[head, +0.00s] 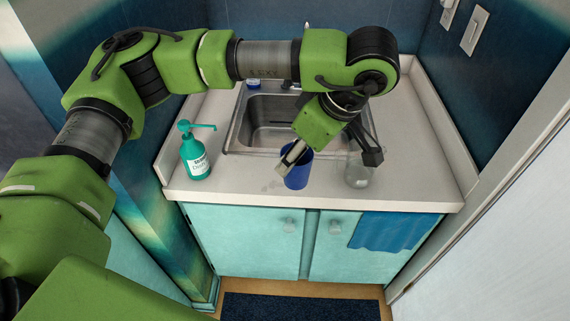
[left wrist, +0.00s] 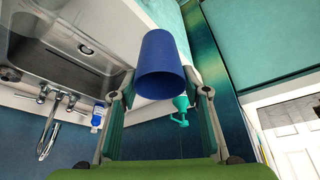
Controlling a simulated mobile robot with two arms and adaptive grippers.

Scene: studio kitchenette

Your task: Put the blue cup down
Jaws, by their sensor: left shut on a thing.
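The blue cup (head: 297,174) is near the front edge of the counter, in front of the sink, with its open end up. My left gripper (head: 308,156) reaches it from above and is shut on it. In the left wrist view the cup (left wrist: 160,66) sits between the two fingers, its rim toward the camera. I cannot tell whether its base touches the counter. My right gripper is in neither view.
The white counter (head: 425,150) has free room on the right. A clear glass (head: 357,172) stands right of the cup, close to my left gripper. A teal soap bottle (head: 196,158) stands on the left. The sink (head: 265,112) is behind.

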